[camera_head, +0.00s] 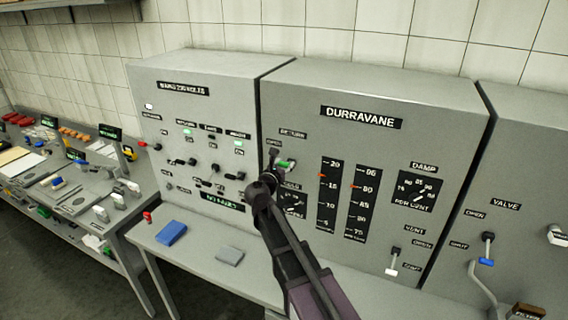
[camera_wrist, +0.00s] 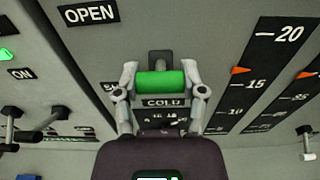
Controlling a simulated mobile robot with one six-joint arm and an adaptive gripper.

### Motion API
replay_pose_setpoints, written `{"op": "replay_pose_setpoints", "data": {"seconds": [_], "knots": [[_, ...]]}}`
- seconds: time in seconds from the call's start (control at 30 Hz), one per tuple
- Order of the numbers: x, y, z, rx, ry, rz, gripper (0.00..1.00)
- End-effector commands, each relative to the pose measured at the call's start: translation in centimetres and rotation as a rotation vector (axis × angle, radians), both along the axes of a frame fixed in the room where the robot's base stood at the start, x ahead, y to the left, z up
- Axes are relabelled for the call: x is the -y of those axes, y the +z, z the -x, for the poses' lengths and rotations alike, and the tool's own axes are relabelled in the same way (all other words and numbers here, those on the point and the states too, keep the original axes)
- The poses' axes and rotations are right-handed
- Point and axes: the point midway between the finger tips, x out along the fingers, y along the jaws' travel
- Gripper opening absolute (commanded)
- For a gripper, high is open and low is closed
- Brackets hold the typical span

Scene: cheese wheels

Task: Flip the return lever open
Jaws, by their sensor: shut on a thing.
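The return lever (camera_head: 288,163) has a green cylindrical handle and sits under the RETURN label (camera_head: 293,134) on the DURRAVANE panel. In the wrist view the green handle (camera_wrist: 160,84) lies level, with a dark bracket behind it. My gripper (camera_head: 279,168) is at the lever; the wrist view shows its two fingers (camera_wrist: 160,91) shut on the handle from both ends. The OPEN label (camera_wrist: 90,12) is at the upper left of the handle there. A second label beside the left finger is mostly hidden. My arm covers part of the panel below the lever.
Two dark scales with orange pointers (camera_head: 329,195) stand right of the lever. A COLD dial (camera_head: 293,203) lies just below it. Small levers and knobs fill the left panel (camera_head: 200,90). A blue block (camera_head: 171,232) and a grey block (camera_head: 229,256) lie on the ledge.

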Motion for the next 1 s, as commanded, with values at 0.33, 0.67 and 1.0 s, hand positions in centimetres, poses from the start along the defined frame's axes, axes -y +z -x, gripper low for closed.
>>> {"op": "replay_pose_setpoints", "data": {"seconds": [0.33,0.67,1.0], "knots": [[0.15,0.93,-0.36,-0.102,-0.001,-0.045,0.05],[0.14,0.71,-0.41,-0.115,0.001,-0.049,0.05],[0.15,0.70,-0.37,-0.115,0.000,-0.050,0.89]]}}
